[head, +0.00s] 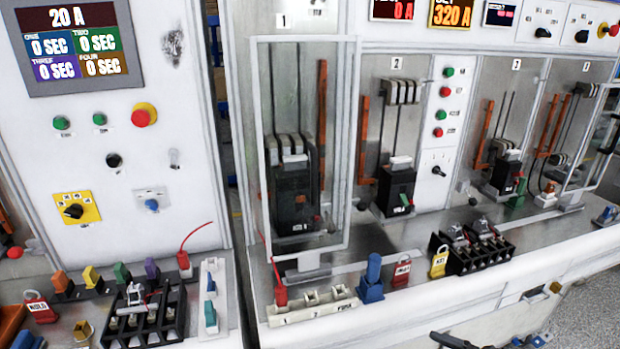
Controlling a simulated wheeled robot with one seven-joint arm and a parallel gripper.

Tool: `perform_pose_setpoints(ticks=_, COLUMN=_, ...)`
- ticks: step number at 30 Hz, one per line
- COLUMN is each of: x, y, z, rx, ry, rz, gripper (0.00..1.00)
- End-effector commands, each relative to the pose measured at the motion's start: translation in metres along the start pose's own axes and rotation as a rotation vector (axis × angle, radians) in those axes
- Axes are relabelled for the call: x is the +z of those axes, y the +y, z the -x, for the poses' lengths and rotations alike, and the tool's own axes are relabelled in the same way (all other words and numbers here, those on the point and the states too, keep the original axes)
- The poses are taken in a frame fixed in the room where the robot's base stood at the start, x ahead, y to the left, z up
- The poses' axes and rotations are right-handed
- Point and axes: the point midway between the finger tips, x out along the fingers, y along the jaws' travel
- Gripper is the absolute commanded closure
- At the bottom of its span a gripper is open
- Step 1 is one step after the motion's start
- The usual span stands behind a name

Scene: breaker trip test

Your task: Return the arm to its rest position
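Dark parts (456,341) show at the bottom edge, right of centre, cut off by the frame. They may be the end of my arm with my gripper, but too little shows to tell whether it is open or shut, or whether it holds anything. They are in front of the white bench's front face, below the worktop, and appear apart from the items on it. The rest of my arm is not visible.
A breaker bay with a clear framed door (350,150) stands at centre. A white socket strip (312,308), blue block (371,280), red tag (401,272), yellow lock (439,262) and black terminal block (473,252) line the ledge. A control panel (130,180) is left. Floor (590,310) shows lower right.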

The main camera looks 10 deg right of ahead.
Motion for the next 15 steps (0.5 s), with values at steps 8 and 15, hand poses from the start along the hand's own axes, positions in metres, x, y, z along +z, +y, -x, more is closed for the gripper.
perform_pose_setpoints(ticks=8, x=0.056, y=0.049, z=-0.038, rx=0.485, ry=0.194, rz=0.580, gripper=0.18)
perform_pose_setpoints(ticks=15, x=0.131, y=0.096, z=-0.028, rx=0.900, ry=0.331, rz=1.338, gripper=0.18)
